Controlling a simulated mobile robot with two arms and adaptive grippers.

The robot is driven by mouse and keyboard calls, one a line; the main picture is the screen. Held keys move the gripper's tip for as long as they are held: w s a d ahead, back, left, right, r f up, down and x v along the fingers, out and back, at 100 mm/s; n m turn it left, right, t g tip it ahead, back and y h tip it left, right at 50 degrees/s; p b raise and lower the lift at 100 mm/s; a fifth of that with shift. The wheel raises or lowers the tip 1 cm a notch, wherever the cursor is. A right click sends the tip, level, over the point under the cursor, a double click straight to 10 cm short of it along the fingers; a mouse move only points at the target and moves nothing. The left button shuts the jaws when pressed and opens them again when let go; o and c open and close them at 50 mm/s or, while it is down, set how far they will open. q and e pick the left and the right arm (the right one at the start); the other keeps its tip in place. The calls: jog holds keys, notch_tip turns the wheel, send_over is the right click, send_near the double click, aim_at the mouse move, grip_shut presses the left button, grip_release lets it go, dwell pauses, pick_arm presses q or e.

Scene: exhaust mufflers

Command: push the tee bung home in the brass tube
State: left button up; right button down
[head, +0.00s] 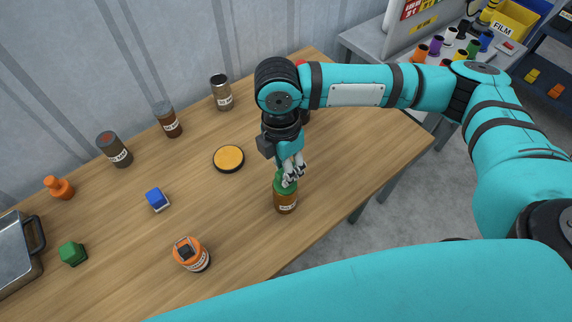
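A brown, brass-like tube (286,205) with a white label stands upright near the table's front edge. A green bung (279,185) sits at its top; its shape is partly hidden by my fingers, and I cannot tell how deep it sits. My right gripper (290,181) reaches down from above onto the green bung, with its fingers close together. Its fingertips overlap the bung in the picture, and no grip around it can be made out. My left gripper is not in view.
A yellow disc (229,158), a blue block (157,199), a green block (72,253) and an orange knob (59,188) lie about. More labelled tubes (168,121) line the back. A metal tray (18,262) is at far left.

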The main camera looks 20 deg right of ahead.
jog(key=shift+f, duration=0.1)
jog(key=c, duration=1.1)
grip_release()
jog(key=r, duration=0.8)
jog(key=w+r, duration=0.1)
jog(key=r, duration=0.3)
jog(key=shift+w+a, duration=0.1)
jog(key=shift+a, duration=0.1)
